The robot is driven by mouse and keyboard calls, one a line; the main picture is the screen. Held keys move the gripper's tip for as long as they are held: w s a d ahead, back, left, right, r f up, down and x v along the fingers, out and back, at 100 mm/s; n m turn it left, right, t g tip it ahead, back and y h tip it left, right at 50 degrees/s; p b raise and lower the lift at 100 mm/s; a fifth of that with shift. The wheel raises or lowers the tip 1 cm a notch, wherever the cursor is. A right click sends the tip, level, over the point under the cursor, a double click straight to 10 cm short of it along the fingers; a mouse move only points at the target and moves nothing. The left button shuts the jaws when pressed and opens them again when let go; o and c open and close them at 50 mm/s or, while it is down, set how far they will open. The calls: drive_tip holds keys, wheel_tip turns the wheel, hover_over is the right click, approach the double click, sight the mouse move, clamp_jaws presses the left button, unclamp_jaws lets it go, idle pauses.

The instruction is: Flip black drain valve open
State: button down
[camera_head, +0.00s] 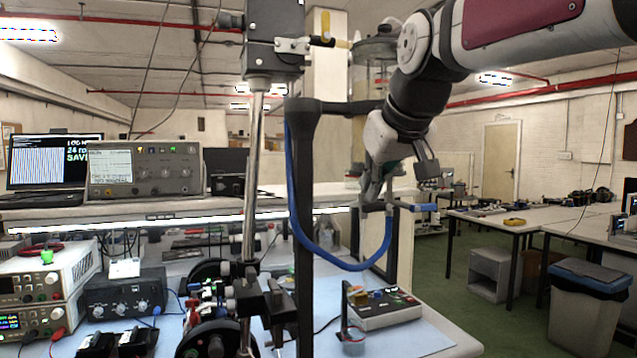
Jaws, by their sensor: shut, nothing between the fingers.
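My gripper (371,202) hangs from the arm right of the picture's middle, pointing down, with its fingers shut and empty. Its fingertips are in front of or close to a fitting with a short blue handle (425,208). I cannot tell whether they touch. A clear cylinder (376,52) stands above and behind the arm, partly hidden by it. I cannot make out a black drain valve for certain; the gripper may hide it. A blue hose (343,262) loops from the black upright to just below the gripper.
A black upright post (303,215) stands left of my gripper. A valve with a yellow handle (325,25) sits at upper left. Below are a grey control box (382,309) and a cluttered bench with instruments. Open floor lies to the right, beside tables and a bin (588,305).

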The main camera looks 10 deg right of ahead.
sight(364, 205)
drive_tip(key=shift+f, duration=0.1)
drive_tip(key=f+n+h+b, duration=0.1)
drive_tip(key=a+n+t+h+b, duration=0.1)
drive_tip(key=h+b, duration=0.1)
drive_tip(key=f+h+b, duration=0.1)
drive_tip(key=b, duration=0.1)
drive_tip(key=shift+a+f+n+h, duration=0.3)
drive_tip(key=shift+a+f+n, duration=0.05)
drive_tip(key=shift+n, duration=0.05)
drive_tip(key=f+n+t+h+b, duration=0.1)
drive_tip(key=n+t+h+b, duration=0.1)
drive_tip(key=b, duration=0.5)
drive_tip(key=f+n+t+h+b, duration=0.1)
drive_tip(key=f+n+h+b, duration=0.1)
drive_tip(key=b, duration=0.4)
drive_tip(key=shift+s+t+h+b, duration=0.2)
drive_tip(key=shift+t+h+b, duration=0.2)
drive_tip(key=shift+h, duration=0.2)
drive_tip(key=shift+a, duration=0.15)
